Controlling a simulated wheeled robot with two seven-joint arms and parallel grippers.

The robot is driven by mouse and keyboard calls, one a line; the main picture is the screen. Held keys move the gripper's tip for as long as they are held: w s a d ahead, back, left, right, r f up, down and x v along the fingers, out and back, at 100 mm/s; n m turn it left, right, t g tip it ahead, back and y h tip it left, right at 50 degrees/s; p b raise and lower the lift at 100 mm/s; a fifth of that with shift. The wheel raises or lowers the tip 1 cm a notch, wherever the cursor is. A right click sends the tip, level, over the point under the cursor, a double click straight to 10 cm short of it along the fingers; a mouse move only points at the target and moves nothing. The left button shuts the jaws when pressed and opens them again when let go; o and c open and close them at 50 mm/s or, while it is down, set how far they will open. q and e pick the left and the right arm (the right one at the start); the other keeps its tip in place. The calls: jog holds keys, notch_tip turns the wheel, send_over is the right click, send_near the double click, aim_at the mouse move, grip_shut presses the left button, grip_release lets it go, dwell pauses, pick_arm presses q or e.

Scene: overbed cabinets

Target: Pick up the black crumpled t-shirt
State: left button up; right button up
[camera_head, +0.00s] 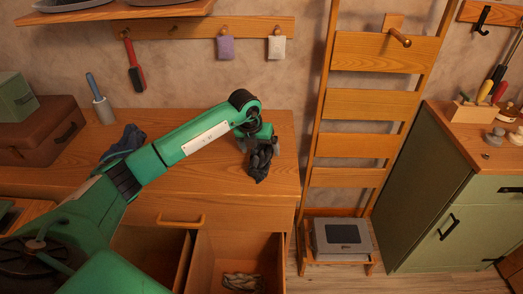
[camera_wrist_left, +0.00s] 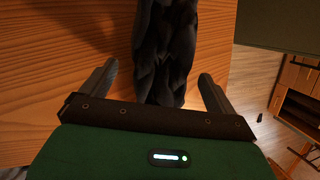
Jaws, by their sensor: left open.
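The black crumpled t-shirt (camera_head: 260,162) lies at the right end of the wooden counter top, close to its edge, in the head view. In the left wrist view the dark, folded cloth (camera_wrist_left: 165,50) runs between the fingers. My left gripper (camera_head: 258,143) is right at the t-shirt, its fingers pointing down at it. In the left wrist view my left gripper (camera_wrist_left: 158,80) is open, with one finger on each side of the cloth and a gap on both sides. My right gripper is in neither view.
A blue crumpled cloth (camera_head: 125,141) lies on the counter (camera_head: 222,178) behind my left arm. An open drawer (camera_head: 212,262) below holds a crumpled cloth (camera_head: 243,281). A wooden ladder rack (camera_head: 372,104) stands right of the counter, and a green cabinet (camera_head: 430,190) beyond it.

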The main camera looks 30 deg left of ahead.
pick_arm(q)
jog(key=shift+w+d+f, duration=0.1)
jog(key=shift+w+f, duration=0.1)
jog(key=shift+f, duration=0.35)
jog(key=c, duration=1.1)
jog(key=shift+r, duration=0.1)
jog(key=shift+c, duration=0.2)
